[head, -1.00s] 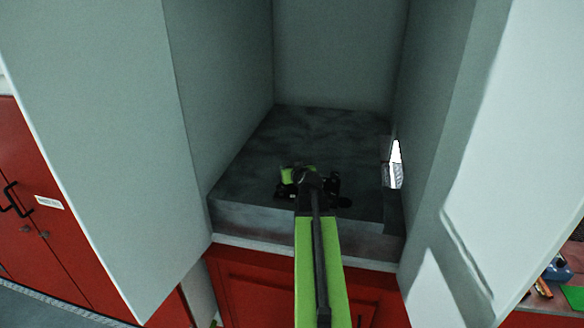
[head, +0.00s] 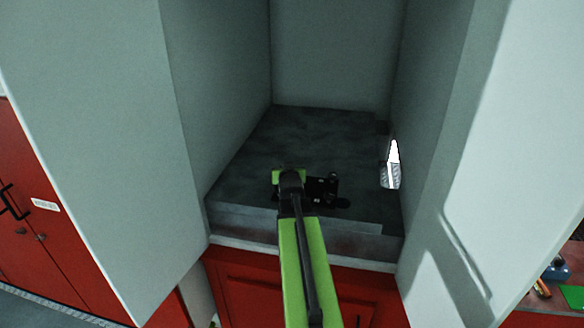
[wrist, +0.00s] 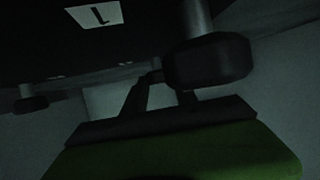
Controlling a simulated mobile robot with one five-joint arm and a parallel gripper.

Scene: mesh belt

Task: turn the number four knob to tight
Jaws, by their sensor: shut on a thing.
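In the wrist view a dark faceted knob (wrist: 208,64) on a metal shaft is close up, at the tips of my gripper (wrist: 163,82). The jaws are shut on this knob, though the near finger surfaces are dark. A white label (wrist: 94,15) with one black mark is at the top; I cannot tell which number it is. A second dark knob (wrist: 31,104) is at the left. In the head view, a small black fixture (head: 323,190) with pale spots sits on the stone top. My gripper (head: 290,177) is at its left, its fingers hidden.
The grey stone top (head: 310,135) is otherwise mostly bare. Tall pale walls enclose it on the left (head: 110,130), back and right. Red cabinets (head: 240,290) stand below and at the left.

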